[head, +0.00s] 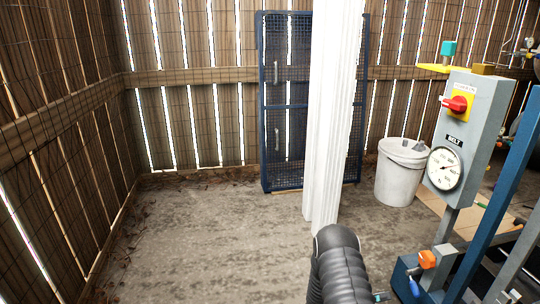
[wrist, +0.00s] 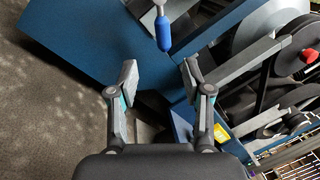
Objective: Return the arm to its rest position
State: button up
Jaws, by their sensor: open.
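My gripper (wrist: 158,80) shows in the wrist view with its two fingers spread apart and nothing between them. Beyond the fingertips is the blue metal frame (wrist: 95,40) of the compressor, with a blue-handled lever (wrist: 163,33) hanging just past the gap. I cannot tell exactly how far the fingers are from it. In the head view, part of my arm rises at the bottom centre, and my gripper is out of that view.
A grey control box (head: 470,125) with a red knob and a gauge (head: 444,168) stands at right. A white post (head: 335,110), a white bucket (head: 402,172) and a blue mesh gate (head: 285,120) stand behind. The left floor is clear.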

jog(key=s+f+m+g+y, duration=0.3)
jog(key=s+f+m+g, duration=0.15)
jog(key=s+m, duration=0.35)
jog(key=s+a+r+m+g+y, duration=0.3)
jog(key=s+a+r+m+y, duration=0.1)
jog(key=s+r+m, duration=0.15)
jog(key=s+a+r+m+t+y+p, duration=0.25)
jog(key=a+r+m+y, duration=0.4)
jog(key=r, duration=0.65)
jog(key=s+a+r+m+t+y+p, duration=0.2)
jog(key=s+a+r+m+t+y, duration=0.15)
jog(key=a+r+m, duration=0.65)
jog(key=s+a+r+t+y+p, duration=0.1)
jog(key=s+a+r+t, duration=0.1)
jog(key=r, duration=0.9)
jog(key=s+a+r+n+t+y+p, duration=0.1)
jog(key=s+r+t, duration=0.4)
jog(key=r, duration=0.5)
jog(key=shift+s+a+r+y+p, duration=0.15)
jog(key=shift+a+r+y+p, duration=0.35)
jog(key=shift+a, duration=0.55)
jog(key=shift+f, duration=0.1)
